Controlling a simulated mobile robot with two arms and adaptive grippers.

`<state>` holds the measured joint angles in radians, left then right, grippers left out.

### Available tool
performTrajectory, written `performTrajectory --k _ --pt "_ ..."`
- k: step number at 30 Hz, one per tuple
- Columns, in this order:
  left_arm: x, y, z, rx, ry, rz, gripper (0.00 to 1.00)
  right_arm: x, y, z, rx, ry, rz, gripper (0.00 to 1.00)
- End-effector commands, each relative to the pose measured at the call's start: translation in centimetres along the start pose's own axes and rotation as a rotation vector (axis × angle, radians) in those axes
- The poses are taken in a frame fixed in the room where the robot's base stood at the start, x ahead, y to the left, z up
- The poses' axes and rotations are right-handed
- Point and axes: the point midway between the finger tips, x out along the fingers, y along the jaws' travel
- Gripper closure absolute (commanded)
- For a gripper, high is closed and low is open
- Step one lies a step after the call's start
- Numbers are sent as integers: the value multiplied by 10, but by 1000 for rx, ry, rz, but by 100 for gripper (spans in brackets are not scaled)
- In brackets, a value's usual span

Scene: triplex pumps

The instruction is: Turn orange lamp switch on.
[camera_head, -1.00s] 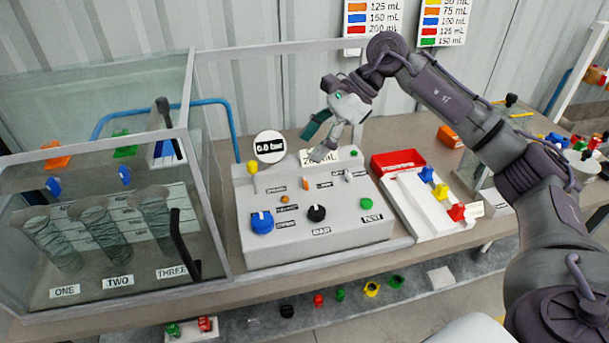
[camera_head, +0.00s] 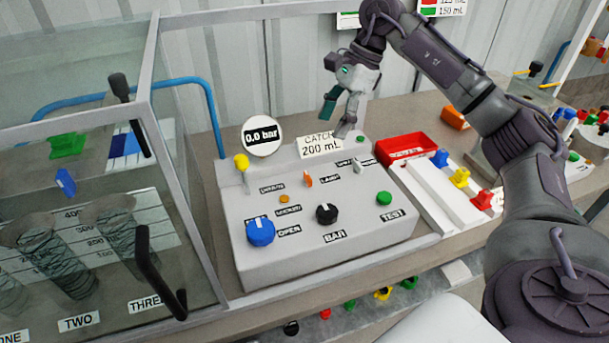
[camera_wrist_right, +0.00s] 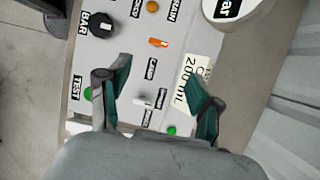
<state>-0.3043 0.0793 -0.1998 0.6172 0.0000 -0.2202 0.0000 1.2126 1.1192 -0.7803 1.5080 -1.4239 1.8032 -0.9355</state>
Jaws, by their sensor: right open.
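The orange lamp switch (camera_head: 308,180) is a small orange lever on the sloped top of the grey control box (camera_head: 290,250), beside a "LAMP" label. It also shows in the right wrist view (camera_wrist_right: 157,43), beyond the fingertips. My right gripper (camera_head: 338,112) is open and empty above the back right part of the box, up and right of the orange switch. In the right wrist view its two teal-padded fingers (camera_wrist_right: 160,85) stand apart, with a white switch (camera_wrist_right: 142,101) showing between them. My left gripper is not in view.
A round "0.0 bar" gauge (camera_head: 262,135) and a "CATCH 200 mL" sign (camera_head: 320,146) stand at the box's back. A yellow-knobbed lever (camera_head: 241,162), blue knob (camera_head: 260,231), black knob (camera_head: 326,214) and green button (camera_head: 384,198) are nearby. A red tray (camera_head: 405,147) sits right.

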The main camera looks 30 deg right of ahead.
Motion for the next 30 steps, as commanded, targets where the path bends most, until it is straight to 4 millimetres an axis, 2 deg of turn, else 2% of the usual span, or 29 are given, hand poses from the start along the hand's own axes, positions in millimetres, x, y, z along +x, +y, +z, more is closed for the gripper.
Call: performTrajectory --k 5,15,21,25,30 --pt "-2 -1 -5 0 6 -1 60 18 1 0 0 2 3 35" --pt "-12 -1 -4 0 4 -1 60 88 1 1 -1 1 5 35" --pt "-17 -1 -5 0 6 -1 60 120 1 1 -1 0 3 35" --pt "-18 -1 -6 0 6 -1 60 132 0 1 -1 -1 1 35" --pt "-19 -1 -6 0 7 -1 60 137 0 1 -1 -1 0 35"
